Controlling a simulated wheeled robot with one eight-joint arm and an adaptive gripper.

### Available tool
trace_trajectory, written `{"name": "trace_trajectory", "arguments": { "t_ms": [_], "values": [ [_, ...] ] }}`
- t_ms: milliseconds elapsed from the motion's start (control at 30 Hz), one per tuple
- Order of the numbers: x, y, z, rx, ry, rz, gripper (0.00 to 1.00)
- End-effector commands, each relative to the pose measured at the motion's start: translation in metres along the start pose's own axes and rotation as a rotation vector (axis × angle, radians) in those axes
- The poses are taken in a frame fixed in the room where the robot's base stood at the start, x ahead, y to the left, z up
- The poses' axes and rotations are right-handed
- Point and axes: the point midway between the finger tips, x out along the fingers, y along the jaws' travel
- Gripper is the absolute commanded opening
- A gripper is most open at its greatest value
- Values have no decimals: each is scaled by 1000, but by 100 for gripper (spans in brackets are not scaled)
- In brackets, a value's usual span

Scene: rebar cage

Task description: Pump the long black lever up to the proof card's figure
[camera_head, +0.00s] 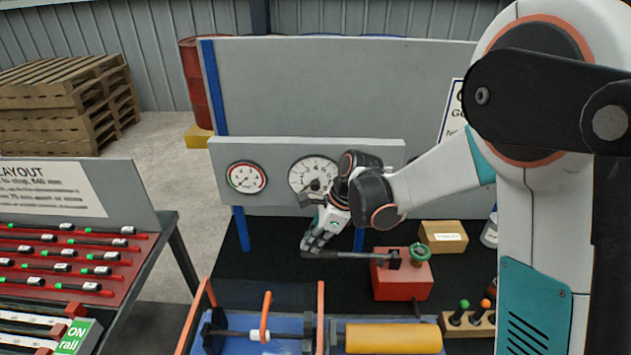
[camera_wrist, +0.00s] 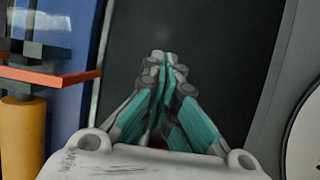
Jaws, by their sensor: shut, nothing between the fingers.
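The long black lever (camera_head: 345,255) runs nearly level to the left from the red pump block (camera_head: 402,276), which has a green valve knob (camera_head: 420,252) on top. My gripper (camera_head: 308,246) is shut and empty, with its tips just above the lever's free left end; I cannot tell whether they touch. In the wrist view the closed fingers (camera_wrist: 163,58) point at the dark mat, and the lever is not visible. A large white gauge (camera_head: 313,172) is partly covered by my wrist. A white card (camera_head: 453,110) at the right is mostly hidden by my arm, its figure unreadable.
A smaller gauge (camera_head: 246,177) is on the same grey panel. A blue fixture with a yellow cylinder (camera_head: 393,339) and orange bars stands in front. A small cardboard box (camera_head: 443,237) is behind the pump. A red rack (camera_head: 70,262) of tools stands left.

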Motion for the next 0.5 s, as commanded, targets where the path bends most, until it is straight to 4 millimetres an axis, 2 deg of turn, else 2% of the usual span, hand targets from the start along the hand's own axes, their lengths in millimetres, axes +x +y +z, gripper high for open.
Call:
{"name": "trace_trajectory", "arguments": {
  "t_ms": [200, 367, 500],
  "values": [
    [8, 0, -4, 0, 1, 0, 0],
    [1, 0, -2, 1, 1, 0, 0],
    [-14, 0, 1, 2, 1, 0, 0]
  ]
}}
